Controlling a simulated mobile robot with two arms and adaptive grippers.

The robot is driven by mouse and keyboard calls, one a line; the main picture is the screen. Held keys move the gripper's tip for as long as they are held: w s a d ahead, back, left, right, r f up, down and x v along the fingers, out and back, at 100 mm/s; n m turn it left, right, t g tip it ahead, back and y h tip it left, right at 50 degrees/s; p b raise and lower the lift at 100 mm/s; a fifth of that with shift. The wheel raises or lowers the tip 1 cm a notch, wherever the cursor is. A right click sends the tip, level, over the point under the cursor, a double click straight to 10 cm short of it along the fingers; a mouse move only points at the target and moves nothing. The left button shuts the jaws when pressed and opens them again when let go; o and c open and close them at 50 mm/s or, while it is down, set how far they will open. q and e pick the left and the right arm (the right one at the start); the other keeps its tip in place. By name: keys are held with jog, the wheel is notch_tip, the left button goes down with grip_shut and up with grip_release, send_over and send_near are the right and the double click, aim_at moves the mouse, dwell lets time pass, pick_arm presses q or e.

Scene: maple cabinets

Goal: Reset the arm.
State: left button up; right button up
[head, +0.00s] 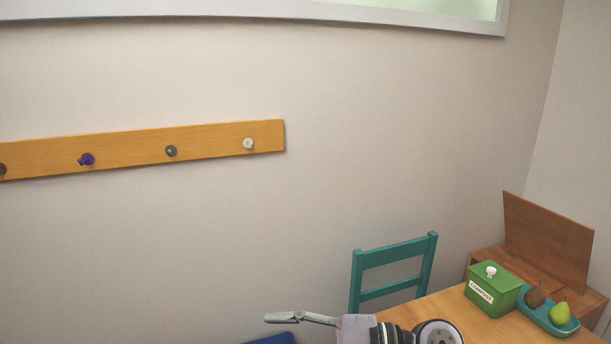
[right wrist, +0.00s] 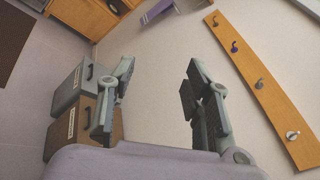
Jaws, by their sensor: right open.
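My right gripper (head: 284,318) shows at the bottom of the head view, pointing left in front of the wall, with part of my arm behind it. In the right wrist view its two fingers (right wrist: 158,72) are spread wide apart with nothing between them. It is clear of the table and the chair. My left gripper is in neither view.
A peg rail (head: 215,142) hangs on the wall. At lower right, a wooden table (head: 438,300) bears a green box (head: 494,290) and a teal tray (head: 530,312) with fruit. A teal chair (head: 395,254) stands behind it. Two bins (right wrist: 62,138) show in the right wrist view.

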jog(key=w+d+r+m+t+h, duration=0.25)
jog(key=d+m+t, duration=0.25)
jog(key=m+t, duration=0.7)
jog(key=w+d+r+m+t+h, duration=0.2)
jog(key=w+d+m+t+h, duration=0.25)
jog(key=m, duration=1.35)
jog(key=s+d+f+m+g+h, duration=0.2)
jog(key=d+f+m+h, duration=0.9)
jog(key=f+m, duration=0.5)
jog(key=s+d+f+m+g, duration=0.2)
jog(key=s+f+m+g, duration=0.45)
jog(key=s+f, duration=0.4)
jog(key=s+d+f+m+g, duration=0.1)
jog(key=s+f+m+g, duration=0.6)
jog(key=s, duration=0.7)
jog(key=s+a+f+x, duration=0.1)
jog(key=s+x, duration=0.2)
jog(key=x, duration=0.8)
jog(key=s+x, duration=0.2)
jog(key=x, duration=1)
jog(key=s+d+f+g, duration=0.1)
jog(key=s+d+f, duration=0.2)
jog(key=s+f, duration=1.4)
jog(key=shift+f+n+y, duration=0.3)
jog(key=shift+f+n, duration=0.15)
jog(key=shift+f, duration=0.05)
